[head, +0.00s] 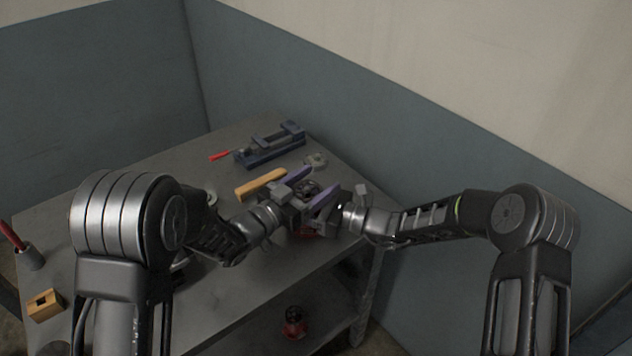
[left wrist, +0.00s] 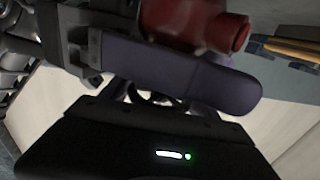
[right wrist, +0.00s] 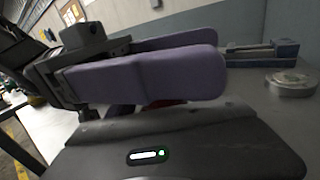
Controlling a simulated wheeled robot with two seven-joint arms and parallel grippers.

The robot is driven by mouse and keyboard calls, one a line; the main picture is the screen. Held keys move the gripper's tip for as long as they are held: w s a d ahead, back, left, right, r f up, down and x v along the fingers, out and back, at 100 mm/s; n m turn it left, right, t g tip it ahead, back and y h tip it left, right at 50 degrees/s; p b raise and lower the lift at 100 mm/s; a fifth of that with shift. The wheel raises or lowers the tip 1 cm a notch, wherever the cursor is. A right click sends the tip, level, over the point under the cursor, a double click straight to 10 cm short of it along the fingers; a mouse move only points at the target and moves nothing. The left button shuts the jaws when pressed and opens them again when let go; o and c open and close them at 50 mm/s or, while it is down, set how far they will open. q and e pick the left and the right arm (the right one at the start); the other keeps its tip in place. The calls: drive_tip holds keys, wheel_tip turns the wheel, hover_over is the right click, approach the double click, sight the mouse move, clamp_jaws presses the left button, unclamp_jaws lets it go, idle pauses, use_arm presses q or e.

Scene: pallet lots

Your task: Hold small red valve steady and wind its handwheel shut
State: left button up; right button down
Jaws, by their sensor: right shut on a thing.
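The small red valve (head: 308,233) is at the right part of the bench, mostly hidden behind my grippers. Its dark handwheel (head: 307,187) shows above it, between the purple fingers. The red body (left wrist: 190,22) is close beyond a finger in the left wrist view. My left gripper (head: 299,183) is at the handwheel from the left; its fingers look apart, partly hidden. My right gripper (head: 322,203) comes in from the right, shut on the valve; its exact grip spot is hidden. A little red shows under its fingers in the right wrist view (right wrist: 168,103).
A blue-grey vise (head: 270,147) and a red-handled tool (head: 219,156) lie at the bench's back. A yellow-orange bar (head: 260,184) and a small grey round part (head: 315,161) are close by. Another red valve (head: 293,323) sits on the lower shelf. Walls stand behind.

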use_arm(q)
drive_tip(key=shift+o, duration=1.3)
drive_tip(key=v, duration=1.2)
use_arm(e)
drive_tip(key=shift+c, duration=1.5)
unclamp_jaws()
drive_tip(key=v, duration=1.1)
drive_tip(key=shift+d, duration=0.1)
drive_tip(key=shift+s+d, duration=0.2)
drive_tip(key=shift+d, duration=0.2)
